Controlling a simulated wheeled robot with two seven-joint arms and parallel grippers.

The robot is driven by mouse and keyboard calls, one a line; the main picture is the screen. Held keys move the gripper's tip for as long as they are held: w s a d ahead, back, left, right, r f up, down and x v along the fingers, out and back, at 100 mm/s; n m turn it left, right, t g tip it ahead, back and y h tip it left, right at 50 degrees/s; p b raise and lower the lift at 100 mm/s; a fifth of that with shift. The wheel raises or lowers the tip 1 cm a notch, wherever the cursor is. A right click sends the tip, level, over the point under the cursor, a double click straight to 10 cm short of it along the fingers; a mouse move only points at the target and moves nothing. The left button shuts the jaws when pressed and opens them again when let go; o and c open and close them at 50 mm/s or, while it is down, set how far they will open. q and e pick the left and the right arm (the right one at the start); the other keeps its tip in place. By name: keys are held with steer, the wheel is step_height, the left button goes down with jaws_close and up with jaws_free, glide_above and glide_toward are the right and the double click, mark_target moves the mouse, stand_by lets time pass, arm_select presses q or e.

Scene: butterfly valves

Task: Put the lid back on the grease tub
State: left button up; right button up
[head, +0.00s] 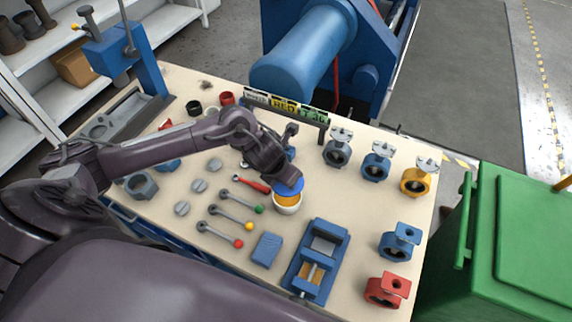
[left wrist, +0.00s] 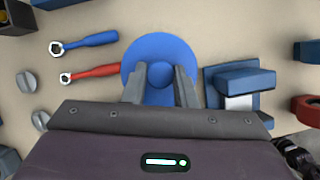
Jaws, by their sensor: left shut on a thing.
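The grease tub (head: 287,209) is a small white pot with orange-yellow grease showing at its mouth, near the middle of the bench in the head view. The round blue lid (head: 291,187) is at my left gripper (head: 285,177), over the far part of the tub's mouth. Orange grease shows below the lid's near edge, so the lid is not seated. In the left wrist view, my left gripper (left wrist: 160,82) is shut on the knob of the lid (left wrist: 160,50). The lid hides the tub there. My right gripper is not in view.
A blue vise (head: 318,262) stands right of the tub, with a blue block (head: 266,249) nearby. Lever handles (head: 230,213) and a red wrench (head: 251,184) lie left of the tub. Several valve bodies (head: 376,166) stand along the right side. A sign rail (head: 290,107) stands behind.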

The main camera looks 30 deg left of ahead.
mark_target(286, 188)
arm_select(q)
steer(key=shift+d+f+b, duration=0.1)
steer(key=shift+f+b, duration=0.3)
steer(key=shift+f, duration=0.15)
steer(key=shift+f+b, duration=0.3)
steer(key=shift+f, duration=0.1)
step_height(286, 188, down, 4)
steer(key=b, duration=0.4)
steer(key=shift+f, duration=0.2)
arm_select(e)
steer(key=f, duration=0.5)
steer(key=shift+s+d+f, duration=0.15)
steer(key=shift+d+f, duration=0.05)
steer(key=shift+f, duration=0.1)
arm_select(q)
steer(key=shift+f+b, duration=0.15)
steer(key=shift+b, duration=0.3)
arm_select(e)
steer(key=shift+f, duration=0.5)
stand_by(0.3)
arm_select(q)
steer(key=o, duration=1.5)
